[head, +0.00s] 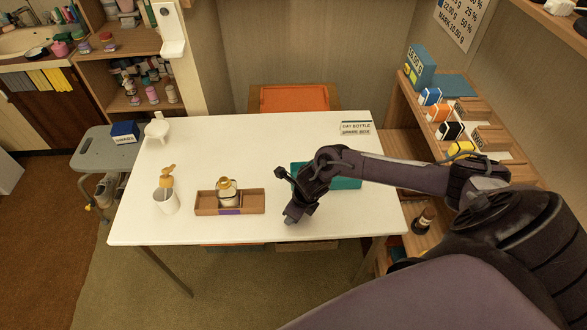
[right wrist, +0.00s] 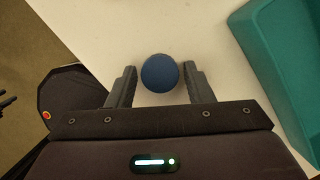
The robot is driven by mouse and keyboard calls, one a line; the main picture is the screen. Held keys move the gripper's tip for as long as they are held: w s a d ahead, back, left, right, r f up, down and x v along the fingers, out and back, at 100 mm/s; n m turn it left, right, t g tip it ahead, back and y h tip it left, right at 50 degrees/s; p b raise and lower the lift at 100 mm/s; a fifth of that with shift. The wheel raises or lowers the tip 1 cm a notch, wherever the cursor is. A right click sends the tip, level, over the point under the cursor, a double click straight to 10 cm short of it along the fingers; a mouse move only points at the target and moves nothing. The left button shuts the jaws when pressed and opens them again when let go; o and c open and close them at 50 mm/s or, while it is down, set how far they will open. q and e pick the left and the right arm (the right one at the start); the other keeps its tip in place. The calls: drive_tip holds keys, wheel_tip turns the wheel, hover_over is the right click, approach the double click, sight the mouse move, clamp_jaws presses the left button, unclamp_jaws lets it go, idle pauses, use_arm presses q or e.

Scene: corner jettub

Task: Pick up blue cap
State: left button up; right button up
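The blue cap (right wrist: 160,73) is a round, dark blue disc on the white table, seen from above in the right wrist view. My right gripper (right wrist: 160,82) is open, with one finger on each side of the cap. The left finger seems to have a small gap to the cap and the right finger is very close to it; I cannot tell if they touch. In the head view my right gripper (head: 293,213) is low over the front part of the table and hides the cap.
A teal tray (head: 346,183) lies just behind my right gripper on the white table (head: 230,135). Shelves (head: 480,160) line the right side. The table's back middle is clear.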

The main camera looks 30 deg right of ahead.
drive_tip(key=c, duration=0.7)
drive_tip(key=shift+r, duration=0.1)
